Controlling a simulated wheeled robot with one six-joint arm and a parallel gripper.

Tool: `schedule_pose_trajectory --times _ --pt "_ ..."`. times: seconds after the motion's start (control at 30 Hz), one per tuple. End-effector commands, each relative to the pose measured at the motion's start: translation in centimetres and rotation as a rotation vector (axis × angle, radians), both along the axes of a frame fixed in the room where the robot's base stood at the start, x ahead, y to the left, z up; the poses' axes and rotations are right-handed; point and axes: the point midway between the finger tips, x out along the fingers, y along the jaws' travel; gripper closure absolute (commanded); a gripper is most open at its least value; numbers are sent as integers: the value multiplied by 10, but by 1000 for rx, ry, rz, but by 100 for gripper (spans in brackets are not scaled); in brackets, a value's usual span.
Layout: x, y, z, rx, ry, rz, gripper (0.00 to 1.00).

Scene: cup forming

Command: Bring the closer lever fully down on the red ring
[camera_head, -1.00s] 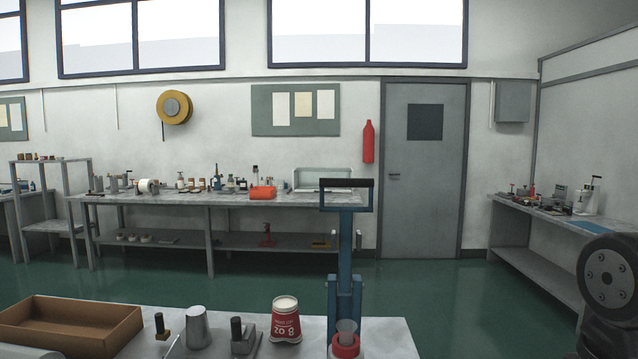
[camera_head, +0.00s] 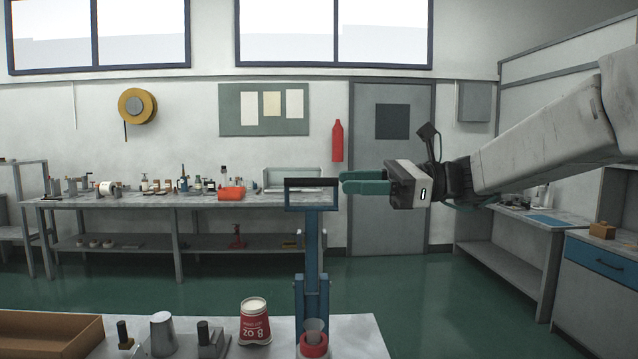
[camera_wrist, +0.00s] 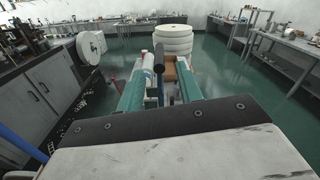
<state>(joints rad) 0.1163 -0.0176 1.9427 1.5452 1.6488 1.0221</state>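The closer is a blue lever (camera_head: 312,245) with a black grip (camera_head: 311,183) across its top. It stands upright, its grip high above the bench. My gripper (camera_head: 346,182) is at grip height, just right of the grip's right end, fingers pointing left. In the wrist view the green fingers (camera_wrist: 164,75) are apart, and the black grip (camera_wrist: 158,60) shows lengthwise between them. I see no contact. The red ring cannot be made out in the wrist view.
On the near bench (camera_head: 362,342) are a red and white cup (camera_head: 254,325), a metal cup (camera_head: 163,335), black-knobbed fixtures (camera_head: 203,335) and a brown tray (camera_head: 50,335). The space around the raised lever is clear. The long back bench (camera_head: 150,203) is well beyond it.

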Motion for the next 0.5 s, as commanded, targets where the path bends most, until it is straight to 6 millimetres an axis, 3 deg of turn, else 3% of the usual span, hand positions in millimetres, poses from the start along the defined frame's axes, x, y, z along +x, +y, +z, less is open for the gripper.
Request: schedule_pose_trajectory --times 0.3,0.5 --pt "0 51 0 -2 -2 4 64" --pt "1 65 -1 -2 -2 2 64"
